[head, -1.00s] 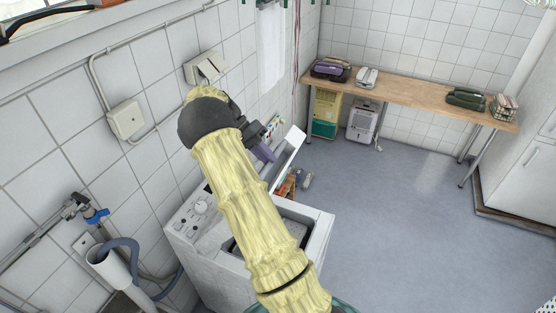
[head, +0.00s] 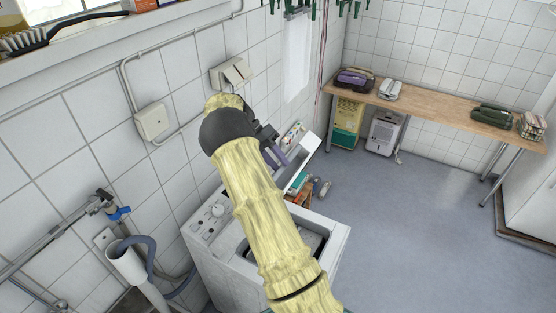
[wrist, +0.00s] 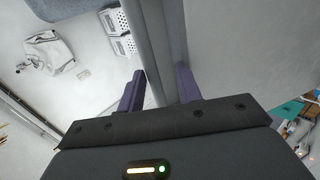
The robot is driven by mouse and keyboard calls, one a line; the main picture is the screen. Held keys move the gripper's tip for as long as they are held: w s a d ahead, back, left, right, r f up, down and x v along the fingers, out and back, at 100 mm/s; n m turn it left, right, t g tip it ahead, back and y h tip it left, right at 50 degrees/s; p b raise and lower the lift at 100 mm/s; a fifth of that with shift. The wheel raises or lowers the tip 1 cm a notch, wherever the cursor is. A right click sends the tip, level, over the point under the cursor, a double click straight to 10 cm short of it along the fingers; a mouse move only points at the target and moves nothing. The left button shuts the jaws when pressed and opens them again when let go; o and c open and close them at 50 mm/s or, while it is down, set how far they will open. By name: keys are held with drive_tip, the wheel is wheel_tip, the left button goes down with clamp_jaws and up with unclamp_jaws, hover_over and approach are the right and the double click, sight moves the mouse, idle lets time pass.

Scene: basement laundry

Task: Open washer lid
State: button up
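The white top-loading washer (head: 208,258) stands against the tiled wall, left of the room's middle. Its lid (head: 311,148) is raised and tilted up, and the dark tub opening (head: 313,243) shows partly behind my arm. My gripper (head: 277,155) is at the lid's left side in the head view. In the wrist view, its two purple fingers (wrist: 160,92) are apart, with a grey panel edge, apparently the lid's, running between them. I cannot tell whether they touch it.
A wooden table (head: 430,105) with several items stands along the back wall. A grey pipe and hose (head: 130,262) are at the lower left. Small objects (head: 318,187) lie on the floor behind the washer. The blue-grey floor (head: 420,230) to the right is clear.

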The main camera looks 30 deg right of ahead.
drive_tip(key=shift+b+v, duration=0.45)
drive_tip(key=shift+v, duration=0.3)
drive_tip(key=b+v, duration=0.1)
drive_tip(key=v, duration=0.5)
